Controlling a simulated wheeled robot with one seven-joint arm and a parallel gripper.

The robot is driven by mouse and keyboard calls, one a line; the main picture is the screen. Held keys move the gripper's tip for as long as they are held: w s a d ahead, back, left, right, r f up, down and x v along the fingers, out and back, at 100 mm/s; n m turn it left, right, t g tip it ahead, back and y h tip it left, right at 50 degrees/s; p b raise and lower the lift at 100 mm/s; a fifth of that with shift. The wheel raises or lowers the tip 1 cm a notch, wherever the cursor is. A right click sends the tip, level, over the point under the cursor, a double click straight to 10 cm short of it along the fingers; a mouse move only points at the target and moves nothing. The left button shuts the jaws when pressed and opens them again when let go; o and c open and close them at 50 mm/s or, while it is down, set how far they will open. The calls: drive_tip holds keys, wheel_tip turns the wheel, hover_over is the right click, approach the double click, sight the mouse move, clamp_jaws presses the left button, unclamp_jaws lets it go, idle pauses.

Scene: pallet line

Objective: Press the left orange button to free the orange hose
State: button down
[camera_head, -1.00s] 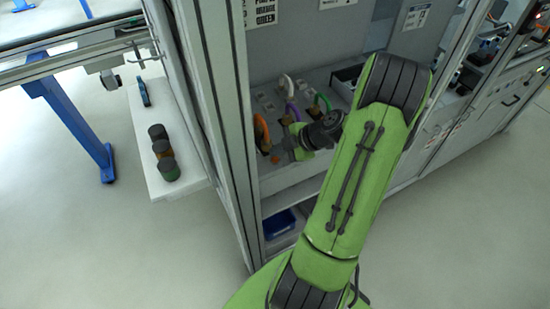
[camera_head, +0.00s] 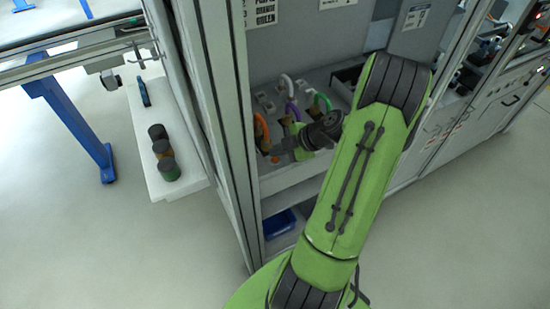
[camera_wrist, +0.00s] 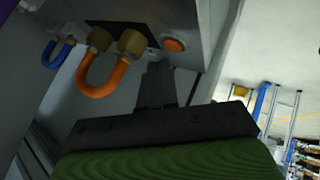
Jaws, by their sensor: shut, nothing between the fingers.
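The orange hose (camera_wrist: 107,78) is a U-shaped loop with both ends in brass fittings (camera_wrist: 116,40) on a dark plate in the wrist view. One round orange button (camera_wrist: 173,45) sits on the pale panel beside the fittings. My gripper (camera_wrist: 158,72) is shut and empty, its dark fingertips pointing at the panel just short of or at the button; I cannot tell whether they touch.
A blue hose loop (camera_wrist: 58,53) is beside the orange one in the wrist view. Purple (camera_head: 292,111), green (camera_head: 322,103) and whitish (camera_head: 286,82) hoses stand near my gripper in the head view. A metal frame post (camera_head: 222,130) rises close on the left.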

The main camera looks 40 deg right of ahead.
sight(278, 160)
drive_tip(key=shift+f, duration=0.2)
drive_tip(key=shift+f+b, duration=0.3)
drive_tip(key=shift+b, duration=0.55)
drive_tip(key=shift+f+b, duration=0.4)
drive_tip(key=shift+b, duration=0.2)
idle(0.3)
drive_tip(key=shift+r, duration=0.1)
drive_tip(key=shift+r+p, duration=0.3)
drive_tip(key=shift+r, duration=0.5)
drive_tip(key=shift+r+p, duration=1.3)
drive_tip(key=shift+r, duration=1.25)
drive_tip(key=shift+f, duration=0.1)
